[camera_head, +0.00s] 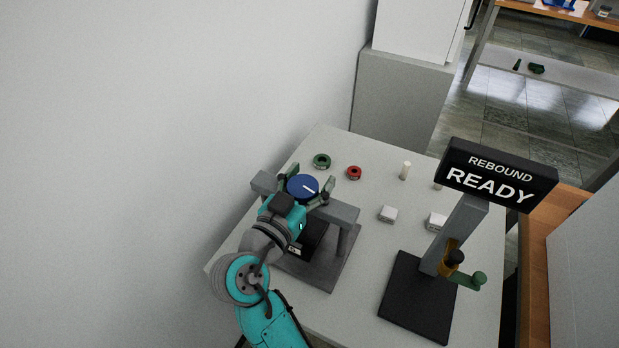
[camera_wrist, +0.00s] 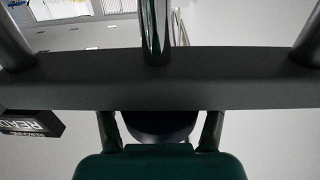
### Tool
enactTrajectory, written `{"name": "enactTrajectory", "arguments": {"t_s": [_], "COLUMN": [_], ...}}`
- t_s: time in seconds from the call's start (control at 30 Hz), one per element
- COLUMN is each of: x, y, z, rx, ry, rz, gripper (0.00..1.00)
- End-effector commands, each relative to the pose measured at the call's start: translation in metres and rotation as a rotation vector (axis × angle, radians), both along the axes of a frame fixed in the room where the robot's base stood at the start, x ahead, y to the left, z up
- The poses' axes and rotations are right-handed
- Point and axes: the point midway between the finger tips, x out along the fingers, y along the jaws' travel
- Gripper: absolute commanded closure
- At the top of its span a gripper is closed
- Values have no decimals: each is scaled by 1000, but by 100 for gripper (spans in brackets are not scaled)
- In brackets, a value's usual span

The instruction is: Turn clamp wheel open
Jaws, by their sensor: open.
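The clamp wheel (camera_head: 302,187) is a blue disc with a white line mark, on top of a grey press frame (camera_head: 345,213). My gripper (camera_head: 311,184) is open, with one finger on each side of the wheel. In the wrist view, the wheel (camera_wrist: 158,128) shows as a dark disc between the two fingers, partly hidden by my gripper body. Gaps seem to show between fingers and rim there; contact cannot be told. Beyond it are the frame's grey crossbar (camera_wrist: 230,78) and a shiny screw (camera_wrist: 155,30).
A second stand (camera_head: 420,295) with a "REBOUND READY" sign (camera_head: 497,174) stands at the right of the table. A green ring (camera_head: 322,161), a red ring (camera_head: 354,173), a pale cylinder (camera_head: 405,171) and white blocks (camera_head: 388,214) lie behind. A wall is close on the left.

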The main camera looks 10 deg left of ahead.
Motion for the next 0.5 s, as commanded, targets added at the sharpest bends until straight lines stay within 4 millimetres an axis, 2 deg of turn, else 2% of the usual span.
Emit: {"name": "enactTrajectory", "arguments": {"t_s": [0.07, 0.23, 0.5], "x": [0, 0, -1], "y": [0, 0, 0], "z": [0, 0, 0], "rx": [0, 0, 0], "ry": [0, 0, 0], "rz": [0, 0, 2], "gripper": [33, 75, 78]}}
